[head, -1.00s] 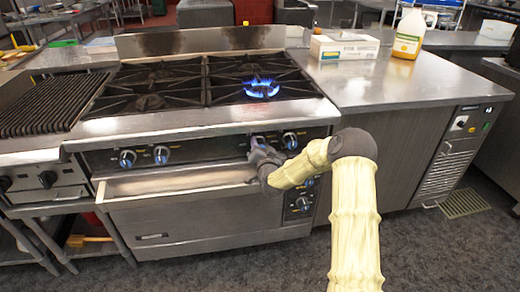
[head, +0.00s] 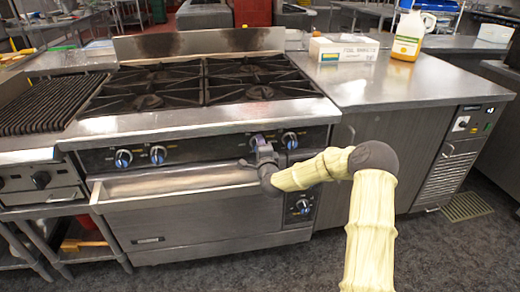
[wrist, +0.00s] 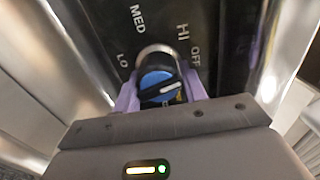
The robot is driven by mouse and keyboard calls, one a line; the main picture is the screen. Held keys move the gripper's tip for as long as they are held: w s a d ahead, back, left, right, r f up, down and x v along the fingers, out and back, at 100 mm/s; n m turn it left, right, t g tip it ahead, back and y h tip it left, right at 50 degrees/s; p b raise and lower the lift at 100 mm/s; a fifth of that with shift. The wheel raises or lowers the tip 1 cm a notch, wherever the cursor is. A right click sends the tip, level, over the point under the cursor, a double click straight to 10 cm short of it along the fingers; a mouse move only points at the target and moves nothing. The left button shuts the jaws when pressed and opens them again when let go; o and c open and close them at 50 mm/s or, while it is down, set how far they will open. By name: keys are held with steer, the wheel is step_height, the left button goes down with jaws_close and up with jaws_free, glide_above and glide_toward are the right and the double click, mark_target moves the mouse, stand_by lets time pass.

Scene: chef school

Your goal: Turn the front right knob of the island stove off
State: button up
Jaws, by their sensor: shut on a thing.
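The island stove (head: 200,128) stands ahead with a row of knobs on its front panel. My gripper (head: 256,146) is at the knob third from the left. In the wrist view the blue-faced knob (wrist: 157,84) sits between my two purple fingers (wrist: 160,92), which are shut on it. Its white pointer line slants toward the right, on the side of the OFF label (wrist: 196,56). The front right burner (head: 260,92) shows no flame. The knob farthest right (head: 289,140) is free beside my gripper.
A pulled-out metal drawer or tray front (head: 175,186) juts out below the knobs, left of my gripper. An oven knob (head: 303,205) sits below right. The steel counter (head: 410,85) holds a box (head: 343,48) and a yellow jug (head: 407,38). The grey floor in front is clear.

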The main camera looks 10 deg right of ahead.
steer(key=shift+f+m+b, duration=0.2)
steer(key=shift+m+b, duration=0.1)
steer(key=shift+m, duration=1)
steer(key=o, duration=1)
steer(key=shift+c, duration=0.2)
steer(key=shift+s+r, duration=0.1)
steer(key=shift+s, duration=0.05)
steer(key=shift+s, duration=0.65)
steer(key=s+p, duration=0.1)
steer(key=s, duration=1.5)
